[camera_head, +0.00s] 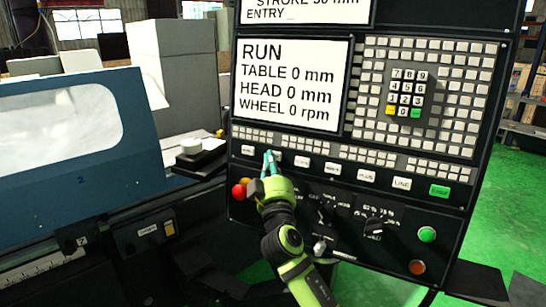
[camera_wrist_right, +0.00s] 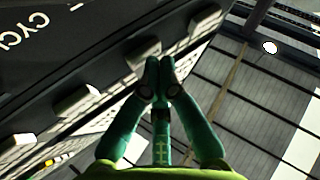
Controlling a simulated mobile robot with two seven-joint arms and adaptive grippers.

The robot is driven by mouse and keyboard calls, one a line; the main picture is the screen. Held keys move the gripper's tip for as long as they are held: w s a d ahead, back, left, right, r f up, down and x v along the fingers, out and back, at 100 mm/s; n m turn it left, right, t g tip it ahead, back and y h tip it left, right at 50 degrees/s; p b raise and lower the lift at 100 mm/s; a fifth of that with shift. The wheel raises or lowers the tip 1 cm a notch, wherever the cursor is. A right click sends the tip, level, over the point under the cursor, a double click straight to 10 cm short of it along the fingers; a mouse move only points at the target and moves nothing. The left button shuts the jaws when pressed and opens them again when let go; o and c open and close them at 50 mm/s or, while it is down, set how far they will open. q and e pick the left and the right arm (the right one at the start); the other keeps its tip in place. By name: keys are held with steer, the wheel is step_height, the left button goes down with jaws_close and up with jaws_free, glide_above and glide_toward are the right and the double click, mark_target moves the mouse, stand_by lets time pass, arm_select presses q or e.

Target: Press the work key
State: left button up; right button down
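A row of white keys runs along the lower part of the control panel (camera_head: 285,142), ending in a green key (camera_head: 439,190) at the right. Labels are small; PLUS (camera_head: 366,176) and LINE (camera_head: 402,183) are readable, but I cannot make out which key reads WORK. My right gripper (camera_head: 268,156) is shut and empty, its tips at the second key from the left (camera_head: 277,160), which they partly cover. In the wrist view the fingertips (camera_wrist_right: 158,76) meet just beside a white key (camera_wrist_right: 145,53); I cannot tell whether they touch it. My left gripper is out of view.
The screen (camera_head: 293,82) above reads RUN, with table, head and wheel at 0. A red knob (camera_head: 239,191) sits left of my gripper. The blue machine cover (camera_head: 75,150) stands left.

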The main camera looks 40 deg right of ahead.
steer(key=shift+s+a, duration=0.1)
steer(key=shift+s+a+r, duration=0.1)
steer(key=shift+s+a, duration=0.2)
steer(key=shift+a, duration=0.3)
steer(key=a, duration=0.1)
steer(key=s+a, duration=0.1)
steer(key=a, duration=0.1)
steer(key=s+a+r, duration=0.1)
steer(key=shift+s+a, duration=0.1)
steer(key=shift+a, duration=0.1)
steer(key=shift+f, duration=0.1)
stand_by(0.7)
